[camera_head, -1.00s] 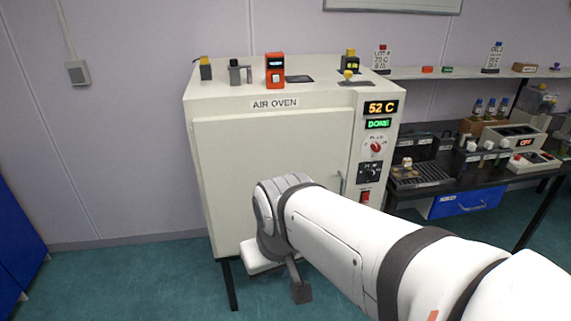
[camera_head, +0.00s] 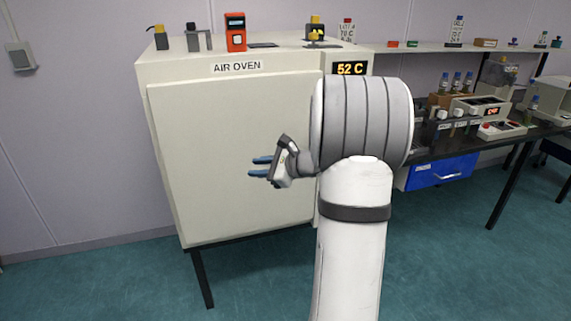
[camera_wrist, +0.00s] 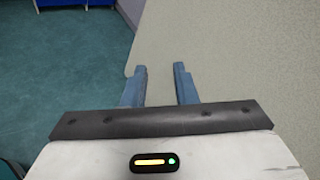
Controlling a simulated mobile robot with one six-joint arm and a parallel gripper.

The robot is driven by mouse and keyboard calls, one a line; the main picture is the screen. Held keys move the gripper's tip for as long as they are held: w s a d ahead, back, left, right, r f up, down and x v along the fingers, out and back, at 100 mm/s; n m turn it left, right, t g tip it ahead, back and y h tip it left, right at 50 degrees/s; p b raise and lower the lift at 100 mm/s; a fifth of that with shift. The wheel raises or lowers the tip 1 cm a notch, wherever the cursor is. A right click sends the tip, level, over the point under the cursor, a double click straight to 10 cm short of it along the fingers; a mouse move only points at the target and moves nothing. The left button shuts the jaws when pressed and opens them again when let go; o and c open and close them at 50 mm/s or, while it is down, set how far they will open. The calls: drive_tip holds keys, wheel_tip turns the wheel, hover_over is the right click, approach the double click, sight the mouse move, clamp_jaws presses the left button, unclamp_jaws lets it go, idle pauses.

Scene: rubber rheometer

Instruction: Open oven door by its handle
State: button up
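The air oven (camera_head: 250,68) is a large cream box on dark legs. Its flat front door (camera_head: 215,140) looks shut against the body. The door handle, seen on the door's right side a second ago, is now hidden behind my arm. My gripper (camera_head: 260,167) is in front of the door, right of its middle, with its blue fingers pointing left. In the wrist view, the two fingers of my gripper (camera_wrist: 160,78) stand apart with nothing between them. A cream surface, probably the oven door (camera_wrist: 240,50), fills the right of that view.
Several small items, including an orange-red device (camera_head: 236,32), stand on the oven top. A dark bench (camera_head: 440,148) with a blue drawer (camera_head: 440,172) and lab equipment is at the right. Open green floor (camera_head: 100,275) lies front left.

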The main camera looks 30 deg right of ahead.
drive_tip(key=w+d+f+m+t+h+b, duration=0.15)
drive_tip(key=d+f+m+t+h, duration=0.3)
drive_tip(key=d, duration=0.75)
drive_tip(key=d+f+m+t+h+b, duration=0.25)
drive_tip(key=d+f+m, duration=0.4)
drive_tip(key=d, duration=0.65)
drive_tip(key=shift+m+g+h, duration=0.4)
drive_tip(key=shift+m+h, duration=0.3)
drive_tip(key=shift+m, duration=0.1)
drive_tip(key=w, duration=0.2)
drive_tip(key=w+r, duration=0.1)
drive_tip(key=w, duration=0.4)
drive_tip(key=shift+w+d+r, duration=0.25)
drive_tip(key=shift+w+r, duration=0.05)
drive_tip(key=shift+w, duration=0.05)
clamp_jaws()
drive_tip(key=shift+a, duration=0.1)
